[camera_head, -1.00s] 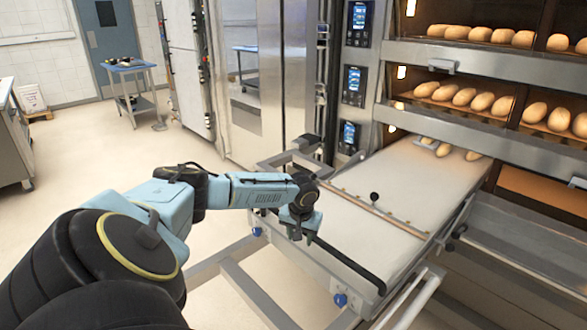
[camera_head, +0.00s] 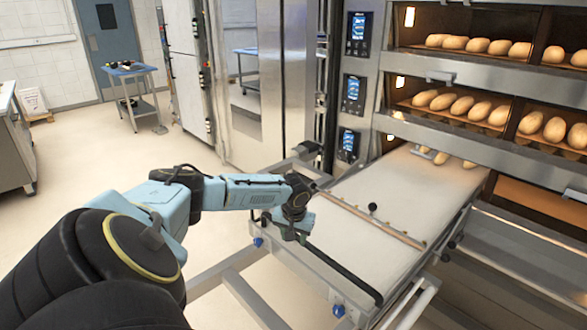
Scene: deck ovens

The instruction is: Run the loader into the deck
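The loader (camera_head: 388,222) is a long pale belt on a metal frame. It slopes away to the right, and its far end is in the mouth of the lower oven deck (camera_head: 402,138). A few loaves (camera_head: 441,158) show at that far end. A wooden bar with a black knob (camera_head: 373,207) crosses the belt, and a black bar (camera_head: 345,273) runs along its near edge. My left gripper (camera_head: 290,232) points down at the black bar's left part. Its fingers are partly hidden, so its grip is unclear. My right gripper is out of view.
Upper decks hold rows of loaves (camera_head: 470,107). Control screens (camera_head: 353,90) line the oven's left post. The loader's lower frame rails (camera_head: 240,291) stick out toward me. Open floor (camera_head: 100,150) lies left, with a small blue table (camera_head: 130,70) far back.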

